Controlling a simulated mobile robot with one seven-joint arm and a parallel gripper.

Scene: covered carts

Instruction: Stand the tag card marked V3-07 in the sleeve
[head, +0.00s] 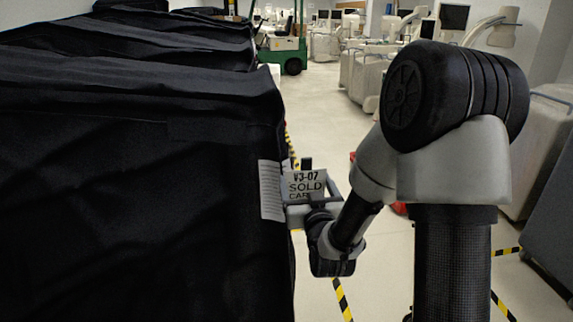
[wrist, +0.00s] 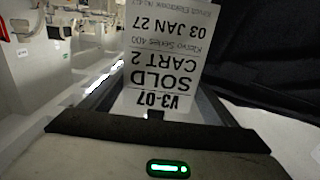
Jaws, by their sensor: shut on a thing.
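The tag card marked V3-07 (head: 303,184) is white with black print reading V3-07, SOLD and CART. It stands roughly upright beside the black cart's right edge. In the wrist view the card (wrist: 160,62) appears upside down, reading CART 2 and 03 JAN 27, its marked end nearest my gripper. My gripper (head: 306,196) is shut on the card. A pale lined sheet (head: 271,190) hangs on the cart's side just left of the card; a white surface also shows at lower right in the wrist view (wrist: 280,132). I cannot tell whether either is the sleeve.
The black-covered cart (head: 130,190) fills the left, close to my gripper, with more covered carts behind. Yellow-black floor tape (head: 343,298) runs beside it. A green forklift (head: 285,45) and pale machines stand farther back. Open floor lies between.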

